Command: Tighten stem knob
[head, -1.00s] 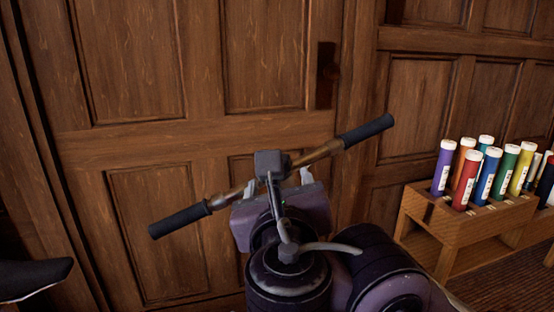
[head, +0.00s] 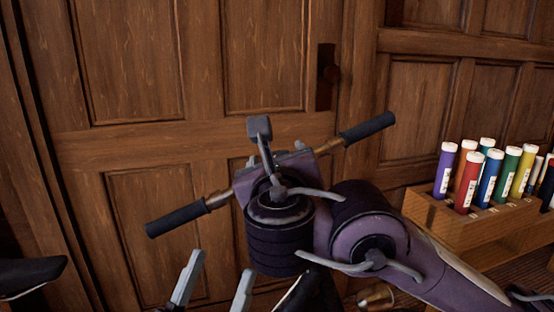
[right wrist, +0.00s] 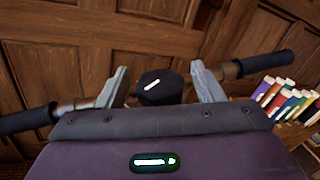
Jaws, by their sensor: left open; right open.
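The handlebar shows in the head view with its left grip (head: 178,219) and right grip (head: 367,127). My right gripper (head: 276,153) is open over the bar's middle; my wrist hides most of it there. In the right wrist view, a dark rounded knob (right wrist: 160,90) sits at the bar's middle. The fingers of my right gripper (right wrist: 161,72) stand on either side of it, with a narrow gap at each side. The knob is hidden in the head view. My left gripper (head: 215,280) is open and empty at the lower middle, below the bar.
A wooden rack (head: 470,226) with several coloured tubes stands at the right. A panelled wooden door (head: 155,70) with a dark handle plate (head: 326,76) is behind the bar. A dark pointed shape (head: 30,277) is at the lower left.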

